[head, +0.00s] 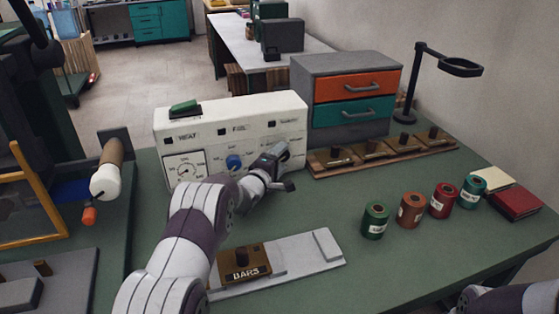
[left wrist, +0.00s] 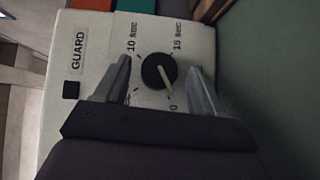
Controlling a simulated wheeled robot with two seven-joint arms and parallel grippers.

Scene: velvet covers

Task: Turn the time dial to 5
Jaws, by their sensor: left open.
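The white control box (head: 232,135) stands at the back of the green bench, with a pressure-style gauge, a blue knob and a green switch on top. The time dial (left wrist: 158,70) is a black round knob with a cream pointer, seen in the left wrist view. The pointer is turned toward the 0 mark; 10 sec and 15 sec labels are printed around it. My left gripper (left wrist: 159,72) is open, one finger on each side of the dial, with a visible gap at both sides. In the head view my left gripper (head: 283,168) hides the dial.
A drawer cabinet (head: 345,68) and a wooden rack of stamps (head: 380,151) stand right of the box. Several coloured spools (head: 411,210) are at the right. A BARS block (head: 243,264) sits on a pale plate in front. Bench between them is clear.

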